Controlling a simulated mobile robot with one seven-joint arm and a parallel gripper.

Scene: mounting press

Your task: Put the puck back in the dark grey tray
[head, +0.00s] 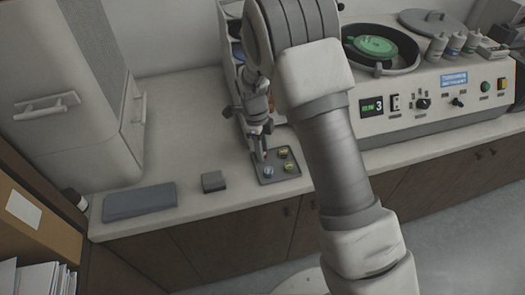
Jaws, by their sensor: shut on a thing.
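The dark grey tray (278,178) lies on the counter near its front edge, left of my arm. Several small pucks sit in it: a blue one (268,172) at the front left, a yellowish one (283,152) at the back right and another yellowish one (289,167) at the front right. My gripper (262,154) points down over the tray's back left part. It is shut on a small puck, of which only a reddish bit shows between the fingertips. I cannot tell whether that puck touches the tray.
A small grey block (213,182) and a flat blue-grey slab (140,201) lie left of the tray. A polishing machine (440,95) with a green disc (375,46) stands at the right. A rack (229,60) with coloured contents stands behind my gripper. The counter's front edge is close to the tray.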

